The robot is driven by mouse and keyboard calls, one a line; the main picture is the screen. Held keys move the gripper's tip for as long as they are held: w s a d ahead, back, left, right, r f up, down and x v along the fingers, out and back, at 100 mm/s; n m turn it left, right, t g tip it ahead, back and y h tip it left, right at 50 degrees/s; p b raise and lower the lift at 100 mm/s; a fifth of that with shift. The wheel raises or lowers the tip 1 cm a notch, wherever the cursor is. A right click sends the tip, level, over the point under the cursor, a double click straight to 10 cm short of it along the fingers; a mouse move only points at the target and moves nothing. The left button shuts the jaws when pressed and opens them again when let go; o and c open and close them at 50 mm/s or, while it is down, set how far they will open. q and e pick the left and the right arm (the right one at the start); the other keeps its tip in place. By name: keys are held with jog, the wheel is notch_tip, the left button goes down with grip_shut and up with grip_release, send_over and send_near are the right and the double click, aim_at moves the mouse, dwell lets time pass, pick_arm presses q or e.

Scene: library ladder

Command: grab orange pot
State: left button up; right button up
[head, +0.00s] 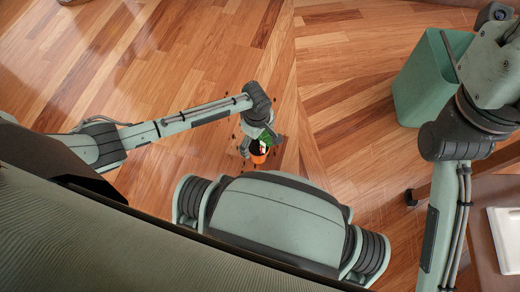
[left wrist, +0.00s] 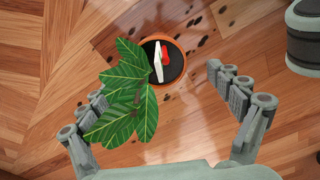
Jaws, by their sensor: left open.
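The orange pot (head: 258,158) stands on the wooden floor in the head view, just beyond my body and partly hidden by my left gripper (head: 260,143). In the left wrist view the orange pot (left wrist: 181,48) shows from above with dark soil inside. A plant with large green leaves (left wrist: 128,100) spreads from it towards the lower left. A white and red item (left wrist: 160,60) lies over the soil. My left gripper (left wrist: 158,95) is open, its fingers on either side of the leaves with the pot farther up between them. I see no contact with the pot. My right gripper is not clearly in view.
Dark crumbs (left wrist: 202,41) are scattered on the floor around the pot. A green bin (head: 422,85) stands at the upper right in the head view. A brown table with a white tray (head: 505,230) is at the lower right. Floor left of the pot is clear.

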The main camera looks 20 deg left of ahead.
aim_at(258, 147)
pick_arm(q)
notch_tip(258, 147, down, 4)
jog(key=shift+d+r+b, duration=0.1)
jog(key=shift+b, duration=0.75)
jog(key=c, duration=1.8)
jog(key=shift+r, duration=0.1)
